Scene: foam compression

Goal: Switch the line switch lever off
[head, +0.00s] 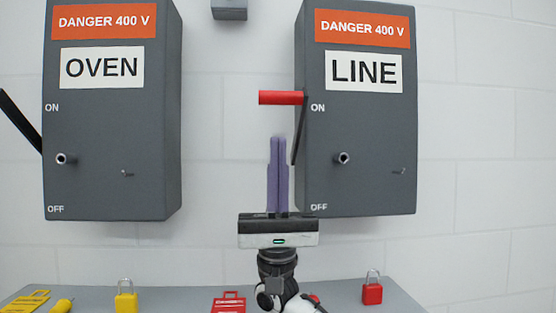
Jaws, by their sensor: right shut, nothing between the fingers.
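The LINE switch box (375,130) is a grey box on the wall at the right, marked ON above and OFF below. Its lever (280,98) has a red handle that sticks out from the box's left side, level with the ON mark. A dark lever arm runs down from the handle along the box's edge. My right gripper (278,140) points up, with its purple fingers closed together and empty. Its tips are below the red handle in the picture, with a gap between. My left gripper is out of view.
The OVEN switch box (110,140) hangs at the left, with a black lever (20,122) on its left side. A grey shelf (180,297) below holds a yellow padlock (126,300), a red padlock (372,291), a red tag (229,303) and yellow items (27,300).

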